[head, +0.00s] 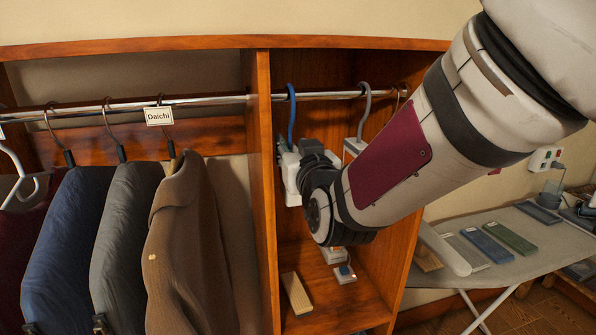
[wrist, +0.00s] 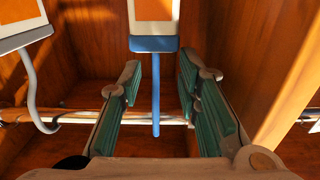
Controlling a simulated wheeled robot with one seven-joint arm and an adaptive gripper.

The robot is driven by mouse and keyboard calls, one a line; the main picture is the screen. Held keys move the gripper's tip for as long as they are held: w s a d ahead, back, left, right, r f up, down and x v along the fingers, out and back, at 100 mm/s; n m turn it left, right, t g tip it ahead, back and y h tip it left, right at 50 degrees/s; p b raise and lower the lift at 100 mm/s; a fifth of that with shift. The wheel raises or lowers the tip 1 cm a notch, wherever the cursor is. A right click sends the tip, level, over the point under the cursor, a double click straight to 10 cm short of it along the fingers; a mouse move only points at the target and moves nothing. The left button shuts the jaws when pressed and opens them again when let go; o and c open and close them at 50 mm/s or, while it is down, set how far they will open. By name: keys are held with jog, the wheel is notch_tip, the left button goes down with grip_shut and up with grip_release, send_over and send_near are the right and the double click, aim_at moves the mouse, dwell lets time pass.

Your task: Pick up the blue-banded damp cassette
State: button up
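The blue-banded damp cassette (wrist: 153,43) is at the top of the wrist view, with a white frame, an orange panel and a blue band. Its blue hook runs down the picture to the metal rail. In the head view the blue hook (head: 291,112) hangs on the rail, and the white body below is partly hidden by my arm. My gripper (wrist: 160,70) is open. Its green-padded fingers stand on either side of the blue hook, with a gap on both sides. The band is just beyond the fingertips.
A second cassette with a grey hook (wrist: 45,100) hangs close by; its hook also shows in the head view (head: 365,112). A wooden divider (head: 264,200) stands left of the bay. Jackets (head: 180,240) hang beyond it. An ironing board (head: 500,235) holding several items is at right.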

aim_at(290, 138)
jog(key=shift+d+p+x, duration=0.1)
jog(key=shift+p+x, duration=0.2)
jog(key=shift+x, duration=1)
jog(key=shift+d+p+x, duration=0.15)
jog(key=shift+p+x, duration=0.1)
jog(key=shift+x, duration=1.1)
jog(key=shift+r, duration=0.15)
grip_shut()
